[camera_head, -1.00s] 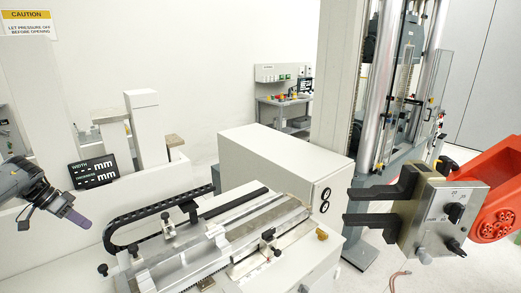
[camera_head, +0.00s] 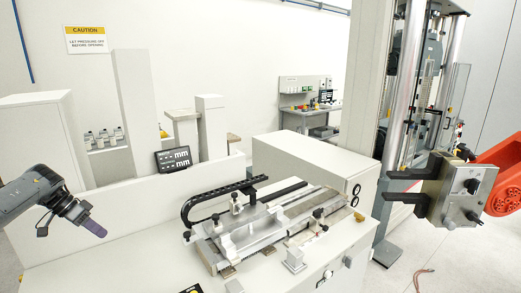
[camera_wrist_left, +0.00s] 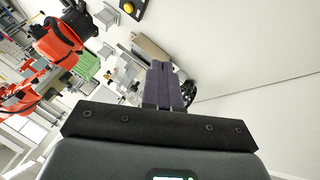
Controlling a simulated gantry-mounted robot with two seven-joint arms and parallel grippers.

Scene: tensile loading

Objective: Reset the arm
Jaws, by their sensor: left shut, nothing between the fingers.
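My left gripper (camera_head: 97,231) hangs over the left part of the white bench in the head view, its purple-grey fingers pointing down and right. It is shut and empty, apart from the fixture on the bench. In the left wrist view the shut fingers (camera_wrist_left: 163,72) lie together in the middle. My right gripper is not in view.
The silver fixture (camera_head: 262,235) with a black cable chain (camera_head: 215,195) stands on the bench (camera_head: 110,270). A white box (camera_head: 310,162) is behind it. At the right, a red arm (camera_head: 500,178) carries a metal block with dark jaws (camera_head: 402,187), beside the tall testing machine (camera_head: 413,95).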

